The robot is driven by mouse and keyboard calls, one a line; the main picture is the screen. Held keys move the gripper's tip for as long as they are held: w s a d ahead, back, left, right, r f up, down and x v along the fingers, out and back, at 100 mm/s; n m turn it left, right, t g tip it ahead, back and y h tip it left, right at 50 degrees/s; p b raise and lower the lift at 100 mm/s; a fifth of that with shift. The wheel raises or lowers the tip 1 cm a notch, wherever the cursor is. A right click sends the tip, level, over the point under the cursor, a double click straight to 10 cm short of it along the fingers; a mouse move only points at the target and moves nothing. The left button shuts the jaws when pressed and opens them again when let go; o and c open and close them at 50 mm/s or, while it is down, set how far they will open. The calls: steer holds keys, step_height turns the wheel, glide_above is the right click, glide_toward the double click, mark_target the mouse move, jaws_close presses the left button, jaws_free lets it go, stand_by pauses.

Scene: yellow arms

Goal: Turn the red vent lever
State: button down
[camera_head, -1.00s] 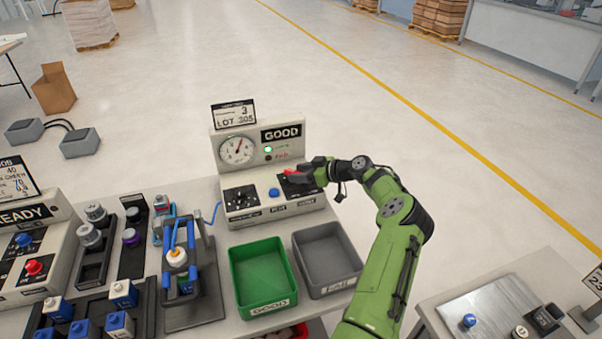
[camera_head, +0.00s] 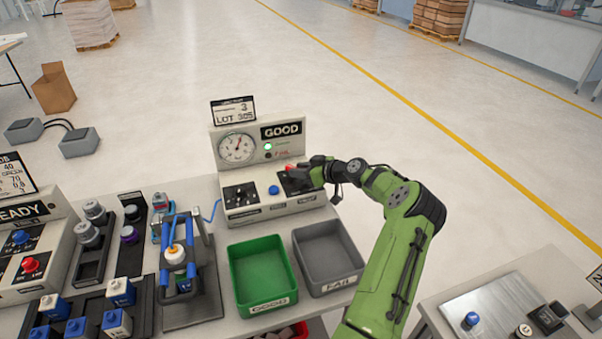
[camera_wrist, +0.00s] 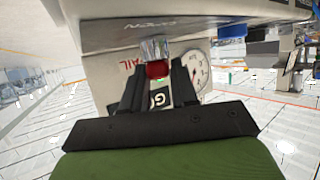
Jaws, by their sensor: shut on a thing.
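The red vent lever (camera_head: 290,170) is at the right end of the tester's control panel, mostly covered by my gripper (camera_head: 302,176) in the head view. In the wrist view the red lever (camera_wrist: 157,70) sits between the two dark fingertips of my gripper (camera_wrist: 158,80), in front of a shiny metal collar. The gripper is shut on it. The tester (camera_head: 225,172) has a round gauge (camera_head: 238,148), a "GOOD" sign, a lit green lamp (camera_head: 268,146), a black knob panel and a blue button (camera_head: 274,190). The lever's exact angle is hard to tell.
A green bin (camera_head: 236,270) marked GOOD and a grey bin (camera_head: 300,250) marked FAIL stand in front of the tester. A clamp fixture with blue bars (camera_head: 190,240) stands left. A second table (camera_head: 440,305) is at the right. Open floor lies behind.

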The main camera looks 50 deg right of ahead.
steer(key=m+h+b, duration=0.2)
steer(key=m+h, duration=0.1)
steer(key=m+h+b, duration=0.1)
steer(key=h+b, duration=0.1)
steer(key=shift+a+f+g, duration=0.15)
steer(key=shift+a+g, duration=0.1)
steer(key=shift+g, duration=0.05)
steer(key=m+g+h+b, duration=0.1)
steer(key=m+h, duration=0.1)
steer(key=m+g+h+b, duration=0.1)
steer(key=m+h, duration=0.2)
steer(key=shift+w+a, duration=0.15)
steer(key=shift+w, duration=0.05)
steer(key=m+g+h+b, duration=0.3)
steer(key=m+g, duration=0.1)
steer(key=shift+m+g+h+b, duration=0.55)
steer(key=shift+m+g+h, duration=0.25)
steer(key=shift+m+g, duration=0.8)
steer(key=shift+m, duration=0.1)
steer(key=c, duration=1)
jaws_free()
steer(key=shift+o, duration=0.2)
